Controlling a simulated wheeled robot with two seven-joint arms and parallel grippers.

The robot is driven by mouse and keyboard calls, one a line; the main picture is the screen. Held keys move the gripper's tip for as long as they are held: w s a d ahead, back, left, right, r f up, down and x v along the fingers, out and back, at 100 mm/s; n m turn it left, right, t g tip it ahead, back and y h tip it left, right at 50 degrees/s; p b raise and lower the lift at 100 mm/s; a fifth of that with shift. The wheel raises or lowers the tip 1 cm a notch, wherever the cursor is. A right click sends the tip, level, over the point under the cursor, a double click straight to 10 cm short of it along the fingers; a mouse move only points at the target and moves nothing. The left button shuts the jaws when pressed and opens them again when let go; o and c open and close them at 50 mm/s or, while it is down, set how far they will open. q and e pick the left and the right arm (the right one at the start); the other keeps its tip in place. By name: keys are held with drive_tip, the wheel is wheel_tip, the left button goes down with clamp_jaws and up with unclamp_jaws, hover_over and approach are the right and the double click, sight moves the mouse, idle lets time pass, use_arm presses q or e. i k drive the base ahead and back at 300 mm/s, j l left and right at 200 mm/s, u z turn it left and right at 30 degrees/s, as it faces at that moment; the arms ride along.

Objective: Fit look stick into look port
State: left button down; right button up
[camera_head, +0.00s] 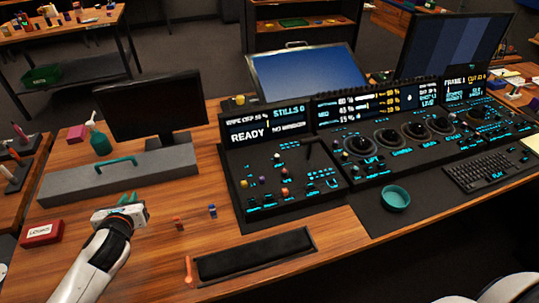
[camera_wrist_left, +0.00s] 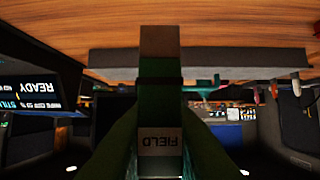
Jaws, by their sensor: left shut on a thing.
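My left gripper (camera_head: 131,201) is low over the wooden desk at the left, in front of the grey bar with a teal handle. In the left wrist view it is shut on a green stick (camera_wrist_left: 161,105) with a brownish end and a pale label reading FIELD, upside down in the picture. The stick is hard to make out in the head view. A small red stick (camera_head: 178,223) and a small blue stick (camera_head: 212,211) stand on the desk right of the gripper. I cannot tell which opening on the control panel (camera_head: 290,178) is the look port. My right gripper is out of view.
A red box marked LOOKS (camera_head: 42,233) lies left of the gripper. The grey bar (camera_head: 120,175), a black monitor (camera_head: 150,104) and a green bottle (camera_head: 99,140) stand behind.

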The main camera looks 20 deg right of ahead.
sight(330, 186)
drive_tip(key=l, duration=2.8)
drive_tip(key=k, duration=0.05)
